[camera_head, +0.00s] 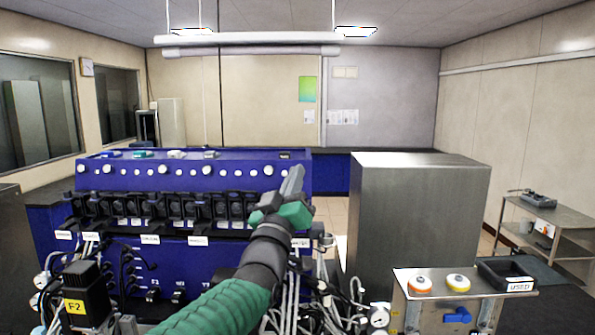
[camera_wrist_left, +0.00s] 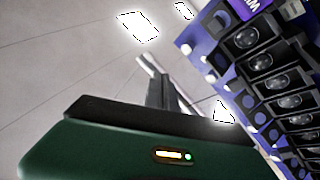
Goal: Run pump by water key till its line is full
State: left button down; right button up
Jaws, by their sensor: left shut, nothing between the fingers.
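The blue bioreactor cabinet (camera_head: 120,172) stands at the left and centre of the head view. A row of black pump units (camera_head: 175,207) runs along its front, with white labels below. My left gripper (camera_head: 295,178) points up and is shut and empty, in front of the cabinet's right end. In the left wrist view the shut fingers (camera_wrist_left: 152,75) point toward the ceiling, with pump units (camera_wrist_left: 262,70) to the right, apart from them. A purple label (camera_wrist_left: 250,6) is cut off at the top. I cannot tell which key is the water key or whether its line is full.
A grey metal box (camera_head: 420,215) stands right of my left gripper. Cables and tubing (camera_head: 300,300) crowd the lower middle. A trolley (camera_head: 548,235) stands far right.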

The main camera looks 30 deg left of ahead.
pick_arm(q)
jog(key=s+d+r, duration=0.2)
jog(key=s+d, duration=0.1)
jog(key=shift+w+a+f+p, duration=0.55)
jog(key=shift+w+a, duration=0.4)
jog(key=shift+w, duration=0.45)
jog(key=shift+w+a+f+p, duration=0.6)
jog(key=shift+w+a, duration=0.4)
jog(key=shift+w, duration=0.4)
jog(key=shift+w+a+f+p, duration=0.4)
jog(key=shift+w+a+p, duration=0.45)
jog(key=shift+w, duration=0.55)
jog(key=shift+w+d, duration=0.15)
jog(key=shift+d, duration=0.15)
jog(key=shift+d+r, duration=0.1)
jog(key=shift+d, duration=0.25)
pick_arm(e)
jog(key=r, duration=0.1)
jog(key=s+d+r, duration=0.1)
jog(key=r, duration=0.2)
jog(key=shift+s+d, duration=0.2)
jog(key=shift+d, duration=0.15)
pick_arm(q)
jog(key=shift+a, duration=0.1)
